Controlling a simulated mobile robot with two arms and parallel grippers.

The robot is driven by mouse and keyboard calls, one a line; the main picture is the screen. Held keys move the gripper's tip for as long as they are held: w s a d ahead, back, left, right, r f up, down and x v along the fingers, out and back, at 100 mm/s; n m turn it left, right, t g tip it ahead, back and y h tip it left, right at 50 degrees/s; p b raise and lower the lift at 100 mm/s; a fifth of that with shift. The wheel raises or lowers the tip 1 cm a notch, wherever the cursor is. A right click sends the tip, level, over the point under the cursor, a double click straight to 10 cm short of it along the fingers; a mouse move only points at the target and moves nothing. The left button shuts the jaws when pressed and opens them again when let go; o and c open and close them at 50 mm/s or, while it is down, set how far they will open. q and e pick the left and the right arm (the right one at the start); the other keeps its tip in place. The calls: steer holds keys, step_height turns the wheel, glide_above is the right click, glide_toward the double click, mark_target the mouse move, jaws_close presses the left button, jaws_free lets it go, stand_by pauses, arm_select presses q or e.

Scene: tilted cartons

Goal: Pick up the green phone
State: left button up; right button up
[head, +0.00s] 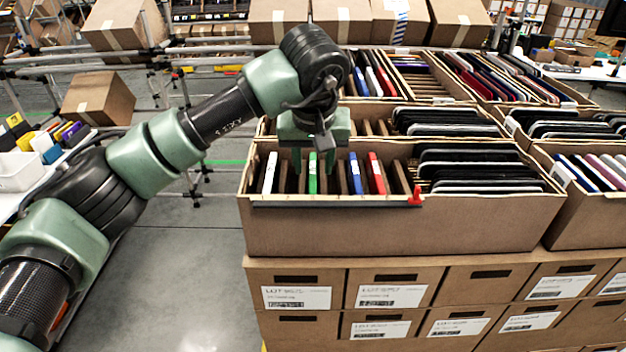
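The green phone (312,174) stands on edge in a slotted row in the front left part of the nearest open carton (400,228). A white phone (270,173) stands to its left, and a blue phone (355,174) and a red phone (376,174) stand to its right, with brown dividers between. My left gripper (313,165) points down over the row, its fingers apart on the two sides of the green phone's upper part. It looks open; I cannot tell whether the fingers touch the phone. My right gripper is not in view.
Dark phones (478,170) are packed tightly in the carton's right half. More filled cartons stand behind and to the right (583,205). A dark strip with a red end piece (416,196) runs along the front rim. The floor (180,270) at left is clear.

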mark_target(313, 172)
arm_select(q)
steer(key=x, duration=0.2)
steer(key=shift+w+f, duration=0.2)
steer(key=shift+f, duration=0.1)
steer(key=shift+w+f, duration=0.1)
steer(key=shift+f, duration=0.15)
jaws_close()
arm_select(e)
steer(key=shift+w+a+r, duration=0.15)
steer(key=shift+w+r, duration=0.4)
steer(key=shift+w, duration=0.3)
arm_select(q)
steer(key=shift+r, duration=0.15)
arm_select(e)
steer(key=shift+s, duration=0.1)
